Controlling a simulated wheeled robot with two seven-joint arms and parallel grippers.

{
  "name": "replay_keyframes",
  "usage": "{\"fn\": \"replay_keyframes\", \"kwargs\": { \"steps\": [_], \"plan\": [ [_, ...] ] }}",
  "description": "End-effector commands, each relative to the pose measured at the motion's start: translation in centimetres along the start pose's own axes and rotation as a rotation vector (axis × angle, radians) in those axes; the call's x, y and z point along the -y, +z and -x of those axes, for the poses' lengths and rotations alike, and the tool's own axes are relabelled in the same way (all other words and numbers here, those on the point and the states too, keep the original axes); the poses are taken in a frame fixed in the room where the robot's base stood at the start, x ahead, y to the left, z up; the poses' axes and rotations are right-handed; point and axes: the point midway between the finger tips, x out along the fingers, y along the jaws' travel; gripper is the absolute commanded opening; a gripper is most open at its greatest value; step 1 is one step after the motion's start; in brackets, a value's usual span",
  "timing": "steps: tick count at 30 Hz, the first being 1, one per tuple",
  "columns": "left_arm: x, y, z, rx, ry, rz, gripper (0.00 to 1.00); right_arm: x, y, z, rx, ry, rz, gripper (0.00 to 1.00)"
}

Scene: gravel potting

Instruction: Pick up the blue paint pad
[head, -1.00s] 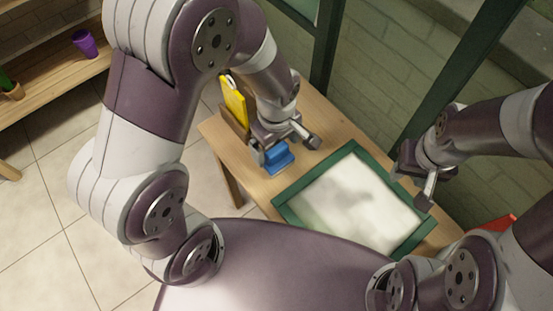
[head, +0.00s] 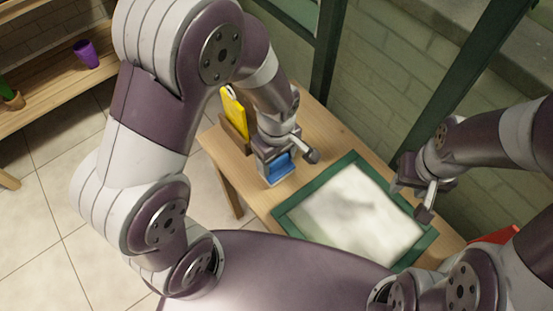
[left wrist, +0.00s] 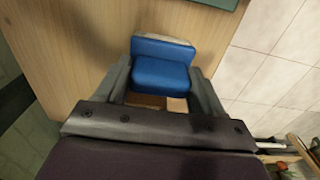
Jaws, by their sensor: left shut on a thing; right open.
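The blue paint pad (head: 280,167) is at the left part of the wooden table in the head view, partly hidden by my left gripper (head: 277,172). In the left wrist view the blue pad (left wrist: 161,72) lies between the two fingers of my left gripper (left wrist: 163,82), with a pale strip along its far edge. The left gripper is shut on it. I cannot tell whether the pad touches the table. My right gripper (head: 416,195) is open and empty above the right side of the green-framed panel.
The green-framed panel (head: 290,212) with a pale, cloudy surface lies on the wooden table (head: 322,132). A yellow item (head: 234,112) stands in a brown holder behind my left gripper. A red thing (head: 497,235) is at the right. A purple cup (head: 87,54) is on a far shelf.

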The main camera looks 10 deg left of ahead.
Motion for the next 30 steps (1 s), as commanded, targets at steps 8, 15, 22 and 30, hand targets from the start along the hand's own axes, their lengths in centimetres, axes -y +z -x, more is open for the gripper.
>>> {"fn": "replay_keyframes", "kwargs": {
  "steps": [8,15,22,30],
  "plan": [
    [0.4,2.1,4.6,0.0,0.002,-0.007,0.32,0.0,-0.2,2.0,0.0,0.0,0.0,0.43],
    [1.7,7.8,8.1,0.0,0.003,-0.009,0.32,0.0,-0.4,3.5,0.0,0.0,0.0,0.43],
    [2.5,11.0,9.8,0.001,0.001,-0.003,0.32,0.0,-0.5,4.1,0.0,0.0,0.0,0.43],
    [2.6,11.4,9.9,0.001,0.0,0.0,0.32,0.0,-0.5,4.1,0.0,0.0,0.0,0.43]
  ]
}}
